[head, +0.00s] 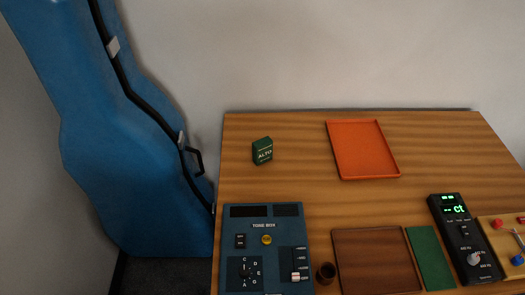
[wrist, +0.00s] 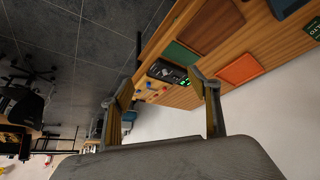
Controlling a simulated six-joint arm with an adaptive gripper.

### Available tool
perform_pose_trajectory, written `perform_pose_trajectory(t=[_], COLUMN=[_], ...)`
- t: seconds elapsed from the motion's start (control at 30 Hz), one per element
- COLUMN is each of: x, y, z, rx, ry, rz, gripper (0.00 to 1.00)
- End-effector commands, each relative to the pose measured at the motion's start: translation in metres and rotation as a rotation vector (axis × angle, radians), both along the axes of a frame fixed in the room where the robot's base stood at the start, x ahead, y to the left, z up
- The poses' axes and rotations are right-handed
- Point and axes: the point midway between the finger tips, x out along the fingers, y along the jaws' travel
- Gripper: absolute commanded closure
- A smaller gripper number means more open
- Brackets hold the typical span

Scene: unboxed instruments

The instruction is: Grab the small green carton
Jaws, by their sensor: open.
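The small green carton (head: 263,151), labelled ALTO, stands upright on the wooden table, left of the orange tray, in the head view. In the wrist view part of the carton (wrist: 313,28) shows at the right edge, cut off by the frame. My gripper (wrist: 165,85) shows in the wrist view with its two fingers spread wide and nothing between them. It is apart from the carton, which lies off to the right of the fingers. The head view does not show my gripper.
An orange tray (head: 362,149) lies on the table. In front are a blue tone box (head: 264,270), a small brown cup (head: 326,272), a brown board (head: 378,262), a green board (head: 430,258) and a black tuner (head: 463,240). A blue instrument case (head: 110,150) stands left. Bare wood surrounds the carton.

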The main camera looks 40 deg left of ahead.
Motion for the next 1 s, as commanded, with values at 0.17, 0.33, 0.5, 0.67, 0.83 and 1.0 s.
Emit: perform_pose_trajectory(t=[0.17,0.33,0.5,0.67,0.83,1.0], x=[0.023,0.059,0.099,0.136,0.173,0.207], y=[0.003,0.011,0.025,0.044,0.07,0.101], z=[0.004,0.009,0.013,0.015,0.014,0.011], rx=[-0.017,-0.042,-0.063,-0.078,-0.088,-0.088], ry=[-0.022,-0.065,-0.115,-0.164,-0.215,-0.266], rz=[0.026,0.07,0.124,0.181,0.248,0.319], gripper=[0.39,0.39,0.39,0.39,0.39,0.39])
